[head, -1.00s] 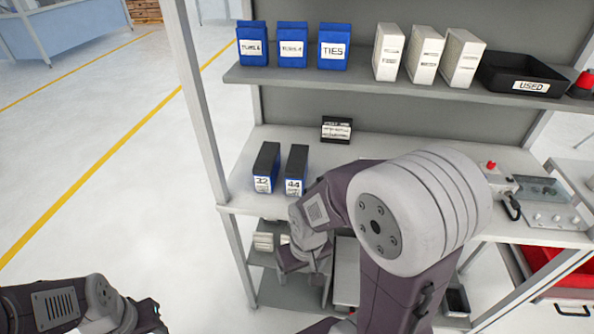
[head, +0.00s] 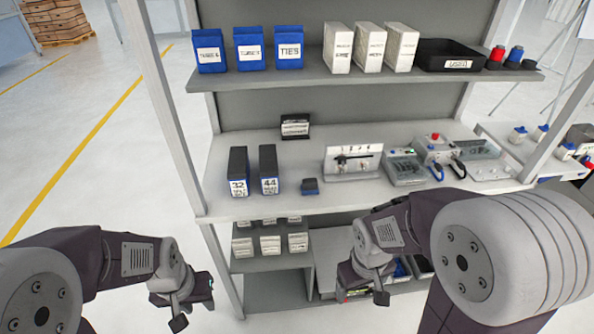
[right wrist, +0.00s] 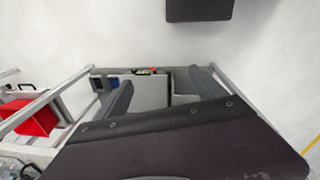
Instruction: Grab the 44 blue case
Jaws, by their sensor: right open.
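The 44 blue case (head: 268,170) stands upright on the middle shelf, dark on top with a white 44 label on its blue lower front. The similar 32 case (head: 238,172) stands just left of it with a narrow gap. My right gripper (head: 366,288) is below and to the right of the 44 case, in front of the lower shelf, touching neither case. In the right wrist view its two fingers (right wrist: 160,92) are apart with nothing between them. My left gripper (head: 190,300) is low at the left, outside the shelf's left post; its opening is unclear.
The upper shelf (head: 310,84) carries blue bins, white files and a black tray (head: 450,56). Right of the 44 case are a small dark blue item (head: 310,186) and a fixture panel (head: 353,160). White boxes (head: 270,246) sit on the lower shelf. A metal post (head: 165,110) edges the left side.

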